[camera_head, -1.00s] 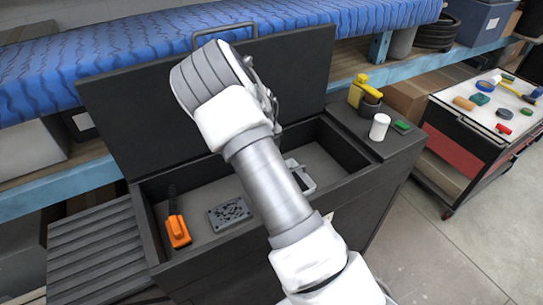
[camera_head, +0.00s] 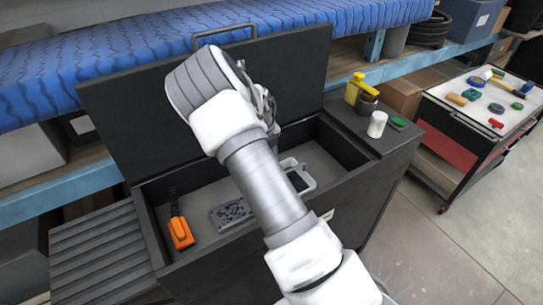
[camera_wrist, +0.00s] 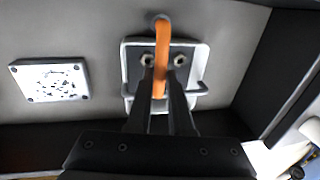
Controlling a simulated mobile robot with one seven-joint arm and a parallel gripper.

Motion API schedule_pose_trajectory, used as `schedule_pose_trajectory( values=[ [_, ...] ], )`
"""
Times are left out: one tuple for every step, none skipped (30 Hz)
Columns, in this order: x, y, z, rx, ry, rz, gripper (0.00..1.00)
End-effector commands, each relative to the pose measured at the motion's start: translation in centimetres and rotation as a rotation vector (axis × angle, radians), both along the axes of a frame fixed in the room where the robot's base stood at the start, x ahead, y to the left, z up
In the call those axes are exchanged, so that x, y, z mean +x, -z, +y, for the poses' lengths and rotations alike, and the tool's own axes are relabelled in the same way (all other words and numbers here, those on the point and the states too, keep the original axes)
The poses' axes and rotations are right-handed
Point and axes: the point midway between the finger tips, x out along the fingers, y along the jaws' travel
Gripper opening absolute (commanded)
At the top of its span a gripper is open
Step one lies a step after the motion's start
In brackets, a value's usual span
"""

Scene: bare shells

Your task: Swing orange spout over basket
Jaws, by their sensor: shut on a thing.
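The orange spout (camera_wrist: 161,48) shows in the wrist view as a slim upright piece between the fingers of my gripper (camera_wrist: 161,76). The gripper is shut on it. The light grey basket (camera_wrist: 131,62), with a wire handle at its side, lies on the tub floor, and in the wrist view the spout crosses in front of it. The gap in height cannot be told. In the head view the basket (camera_head: 305,187) is partly hidden by my arm, and the spout is hidden.
The black tub (camera_head: 222,248) has its lid (camera_head: 135,125) raised behind. A perforated grey plate (camera_head: 232,213) and an orange-handled brush (camera_head: 181,233) lie inside. A white cup (camera_head: 377,124) and yellow bottle (camera_head: 352,93) stand on the right ledge.

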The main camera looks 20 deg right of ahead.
Motion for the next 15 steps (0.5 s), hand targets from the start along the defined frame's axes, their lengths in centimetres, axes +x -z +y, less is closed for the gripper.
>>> schedule_pose_trajectory(
  values=[
    [0.03, -0.01, 0.15, 0.002, 0.000, 0.000, 0.00],
    [0.03, -0.01, 0.15, 0.002, 0.000, 0.000, 0.21],
    [0.03, -0.01, 0.15, 0.002, 0.000, 0.000, 0.28],
    [0.03, -0.01, 0.15, 0.002, 0.000, 0.000, 0.34],
    [0.03, -0.02, 0.14, 0.002, 0.000, 0.000, 0.39],
    [0.02, -0.01, 0.12, 0.002, 0.000, 0.000, 0.46],
    [0.02, -0.01, 0.11, 0.002, -0.001, 0.000, 0.50],
    [0.01, -0.01, 0.11, 0.001, -0.001, -0.001, 0.50],
    [0.02, 0.00, 0.09, 0.001, -0.001, -0.001, 0.50],
    [0.01, 0.00, 0.09, 0.001, -0.001, -0.001, 0.50],
    [0.01, -0.01, 0.08, 0.001, -0.001, -0.001, 0.50],
    [0.00, -0.01, 0.07, 0.001, 0.000, 0.000, 0.50],
    [0.01, -0.01, 0.06, 0.001, 0.000, 0.000, 0.50],
    [0.00, 0.00, 0.05, 0.001, 0.000, 0.000, 0.50],
    [0.00, -0.03, 0.06, 0.001, -0.001, 0.000, 0.50]
  ],
)
